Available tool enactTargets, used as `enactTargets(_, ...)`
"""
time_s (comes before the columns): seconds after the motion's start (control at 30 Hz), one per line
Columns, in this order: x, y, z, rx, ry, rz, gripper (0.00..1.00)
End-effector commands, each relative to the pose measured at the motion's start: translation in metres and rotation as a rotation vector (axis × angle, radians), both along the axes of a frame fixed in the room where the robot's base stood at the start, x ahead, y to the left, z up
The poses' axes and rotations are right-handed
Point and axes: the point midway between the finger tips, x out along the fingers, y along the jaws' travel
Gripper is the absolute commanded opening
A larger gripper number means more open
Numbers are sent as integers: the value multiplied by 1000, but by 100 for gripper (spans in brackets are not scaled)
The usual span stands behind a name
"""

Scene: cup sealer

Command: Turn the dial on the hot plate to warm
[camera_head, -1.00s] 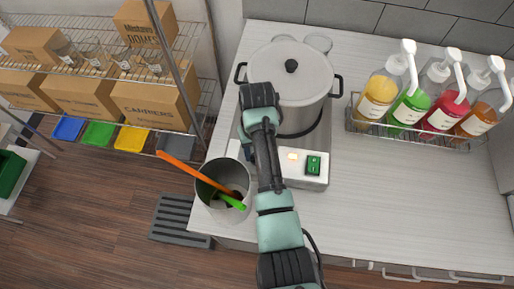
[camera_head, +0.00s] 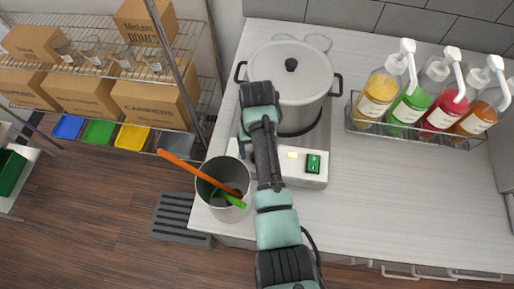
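The hot plate (camera_head: 312,181) stands on the white counter with a large lidded steel pot (camera_head: 291,78) on it. Its pale front panel shows a green switch (camera_head: 313,164) and a small lit, cream-coloured spot (camera_head: 292,155) to its left. My teal and black arm reaches up from the bottom across the panel's left part. The dial is not visible; my arm covers that part of the panel. Only a small dark part near my arm's end (camera_head: 245,150) shows at the panel's left. The fingers are hidden, so I cannot tell their opening or any contact.
A grey metal container (camera_head: 222,212) with orange- and green-handled tools stands at the counter's left edge, close to my arm. A wire rack (camera_head: 412,136) of coloured pump bottles is at the right. The counter right of the hot plate is clear. Shelves with boxes stand left.

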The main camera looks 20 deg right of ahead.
Motion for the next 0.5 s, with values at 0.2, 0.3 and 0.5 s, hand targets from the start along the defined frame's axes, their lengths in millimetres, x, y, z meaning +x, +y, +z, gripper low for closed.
enactTargets(0.2, -1, 0, 0, 0, 2, 0, 78)
enactTargets(0.3, 0, 0, 5, 0, 0, 0, 78)
enactTargets(0.5, 1, 0, 38, -1, -5, 1, 78)
